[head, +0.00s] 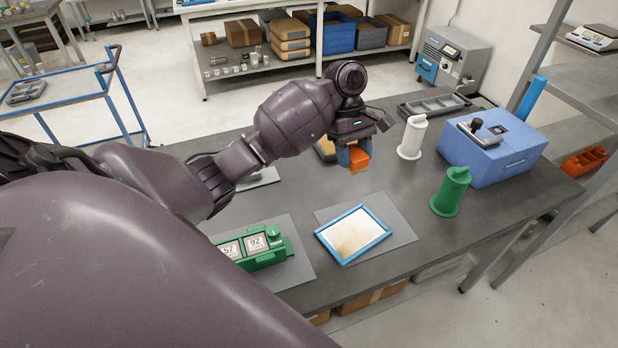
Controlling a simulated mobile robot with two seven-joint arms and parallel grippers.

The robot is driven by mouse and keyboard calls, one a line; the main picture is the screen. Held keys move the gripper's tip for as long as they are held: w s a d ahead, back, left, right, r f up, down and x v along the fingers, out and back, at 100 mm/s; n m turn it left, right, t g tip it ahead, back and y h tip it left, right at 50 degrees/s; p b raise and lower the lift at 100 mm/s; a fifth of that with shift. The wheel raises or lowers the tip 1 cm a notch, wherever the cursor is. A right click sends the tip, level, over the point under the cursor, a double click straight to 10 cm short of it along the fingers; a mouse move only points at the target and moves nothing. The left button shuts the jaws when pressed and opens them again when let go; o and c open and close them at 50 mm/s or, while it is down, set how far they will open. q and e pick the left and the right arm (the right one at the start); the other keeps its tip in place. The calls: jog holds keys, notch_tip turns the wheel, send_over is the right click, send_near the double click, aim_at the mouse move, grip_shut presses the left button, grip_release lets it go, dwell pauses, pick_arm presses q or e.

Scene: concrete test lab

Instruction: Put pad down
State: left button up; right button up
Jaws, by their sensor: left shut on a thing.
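My left gripper (352,157) is shut on an orange block-like pad (357,160), held between its blue fingers. It holds the pad over the grey table (290,180). Below and nearer me, a blue-framed tray (322,236) with a white, brown-stained surface lies on a grey mat (402,226). A dark tray with a tan surface (324,150) lies behind the gripper and is partly hidden by it. My right gripper is not in view.
A green device with number dials (262,252) sits on another mat, left of the blue-framed tray. A white upright holder (411,138), a green one (451,192) and a blue box (505,158) stand to the right. A grey compartment tray (434,106) lies at the back.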

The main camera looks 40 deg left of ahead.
pick_arm(q)
jog(key=w+a+r+m+g+y+b, duration=0.1)
jog(key=w+a+r+m+b, duration=0.1)
jog(key=w+a+r+m, duration=0.15)
jog(key=m+y+b, duration=0.3)
jog(key=m+y, duration=0.4)
jog(key=m, duration=1.3)
send_over(303, 180)
jog(key=d, duration=0.1)
jog(key=f+b, duration=0.1)
jog(key=f, duration=0.4)
jog(key=f+b, duration=0.1)
jog(key=f, duration=0.3)
jog(key=f+b, duration=0.1)
jog(key=f, duration=0.4)
jog(key=shift+w+d+f, duration=0.1)
jog(key=shift+w+f, duration=0.25)
notch_tip(303, 180, down, 6)
jog(key=shift+r+b, duration=0.2)
jog(key=shift+b, duration=0.55)
jog(key=shift+f, duration=0.2)
jog(key=shift+r, duration=0.1)
